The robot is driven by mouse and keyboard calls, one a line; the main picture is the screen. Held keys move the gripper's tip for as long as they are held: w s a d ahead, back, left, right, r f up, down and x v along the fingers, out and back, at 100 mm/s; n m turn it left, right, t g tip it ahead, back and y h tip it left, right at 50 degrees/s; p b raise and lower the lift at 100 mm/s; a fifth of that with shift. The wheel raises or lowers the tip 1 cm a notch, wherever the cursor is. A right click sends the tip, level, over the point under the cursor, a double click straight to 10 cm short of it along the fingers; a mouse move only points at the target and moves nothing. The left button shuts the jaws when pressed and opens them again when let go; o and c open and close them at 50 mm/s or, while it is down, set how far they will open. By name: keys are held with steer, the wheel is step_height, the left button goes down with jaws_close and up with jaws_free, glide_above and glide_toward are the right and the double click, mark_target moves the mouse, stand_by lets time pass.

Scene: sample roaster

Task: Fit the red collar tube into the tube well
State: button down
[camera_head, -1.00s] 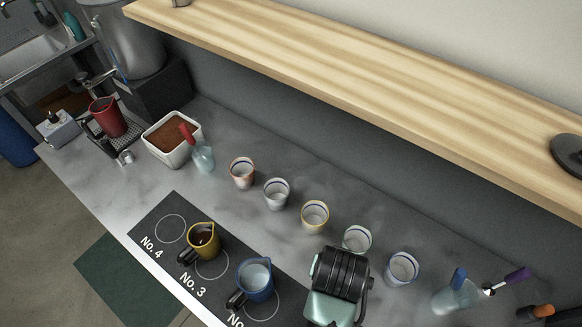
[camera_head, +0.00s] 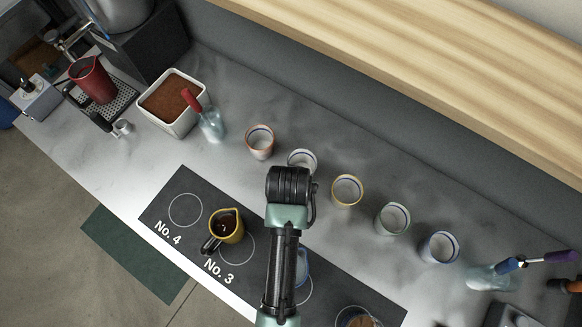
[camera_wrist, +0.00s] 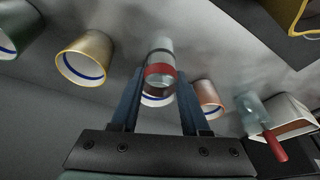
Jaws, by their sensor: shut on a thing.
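The red collar tube (camera_wrist: 160,55), clear glass with a red band, is in the wrist view between the two blue fingers of my gripper (camera_wrist: 159,84). My gripper is shut on it. The tube shows in front of a white cup (camera_wrist: 156,99); I cannot tell its height above the counter. In the head view my arm hides the gripper and the tube. I cannot make out the tube well for certain in either view.
A row of cups, including copper (camera_head: 260,141), yellow (camera_head: 347,190) and green (camera_head: 392,218), stands along the counter (camera_head: 120,165). A yellow jug (camera_head: 226,225) is on the dark mat (camera_head: 185,185). A wooden shelf (camera_head: 430,60) overhangs the back. A grey object (camera_head: 510,316) is cut off at the bottom right.

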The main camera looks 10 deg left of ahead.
steer(key=shift+f, duration=2.35)
steer(key=shift+f, duration=0.1)
steer(key=shift+c, duration=1.9)
jaws_free()
